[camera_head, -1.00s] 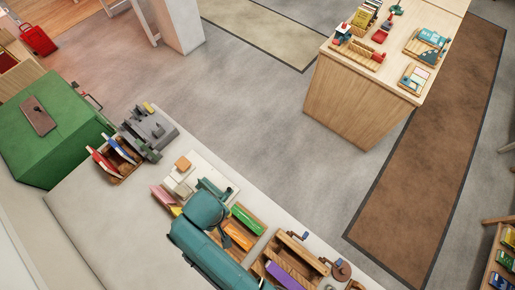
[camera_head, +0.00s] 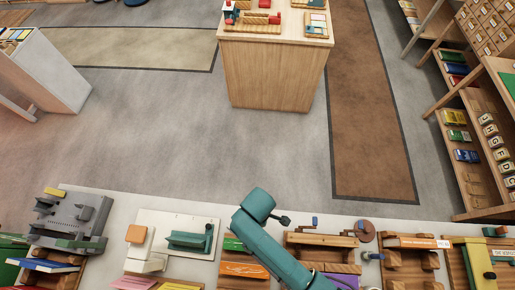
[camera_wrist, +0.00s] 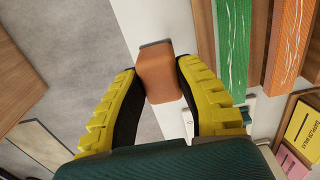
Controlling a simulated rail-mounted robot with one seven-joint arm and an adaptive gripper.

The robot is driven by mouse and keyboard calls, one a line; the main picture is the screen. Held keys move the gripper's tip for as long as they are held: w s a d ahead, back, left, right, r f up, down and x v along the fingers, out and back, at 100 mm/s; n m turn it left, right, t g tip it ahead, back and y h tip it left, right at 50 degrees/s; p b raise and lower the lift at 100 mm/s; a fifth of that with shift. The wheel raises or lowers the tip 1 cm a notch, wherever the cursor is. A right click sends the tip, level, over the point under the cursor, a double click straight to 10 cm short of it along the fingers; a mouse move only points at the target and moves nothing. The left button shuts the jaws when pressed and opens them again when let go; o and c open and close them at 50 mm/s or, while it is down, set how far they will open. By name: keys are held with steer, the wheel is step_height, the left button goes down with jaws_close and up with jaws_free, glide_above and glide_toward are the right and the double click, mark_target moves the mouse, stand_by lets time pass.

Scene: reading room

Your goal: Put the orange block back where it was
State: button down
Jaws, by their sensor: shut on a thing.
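An orange block (camera_wrist: 160,76) is between the yellow-padded fingers of my gripper (camera_wrist: 158,68) in the wrist view. My gripper is shut on it. Behind the block show the pale bench edge and grey floor; the gap below it cannot be judged. In the head view, my teal arm reaches over the bench, and the gripper and held block are hidden. A separate orange piece (camera_head: 135,233) sits on a white stand at the left end of a white board (camera_head: 178,222), beside a teal device (camera_head: 190,239).
A green bar (camera_wrist: 233,45) and an orange bar (camera_wrist: 288,40) lie right of the gripper in the wrist view. A yellow card (camera_wrist: 300,122) is at lower right. A grey machine (camera_head: 70,222) and several wooden trays line the bench. Open floor (camera_head: 200,130) lies beyond it.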

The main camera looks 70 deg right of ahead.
step_height(320, 180, down, 8)
steer(key=shift+r+b, duration=0.2)
steer(key=shift+b, duration=0.35)
steer(key=c, duration=0.8)
jaws_free()
step_height(320, 180, up, 12)
steer(key=shift+r+p, duration=0.15)
steer(key=shift+p, duration=0.85)
steer(key=w+a+r+m+t+h, duration=0.1)
steer(key=w+r+t, duration=0.5)
steer(key=w+r, duration=0.65)
steer(key=w+a+r+m+t+h, duration=0.1)
steer(key=w+r+t, duration=0.5)
steer(key=w+r, duration=0.7)
steer(key=s+a+r+t, duration=0.2)
steer(key=r+t, duration=0.1)
steer(key=r, duration=0.8)
steer(key=s+a+r+m+t+y, duration=0.1)
steer(key=s+a+r+t, duration=0.2)
steer(key=r, duration=0.8)
steer(key=s+a+r+t, duration=0.2)
steer(key=s+r+t, duration=0.1)
steer(key=r, duration=0.8)
steer(key=shift+a+r+t+y, duration=0.15)
steer(key=shift+a+t+y, duration=0.15)
steer(key=shift+t, duration=0.3)
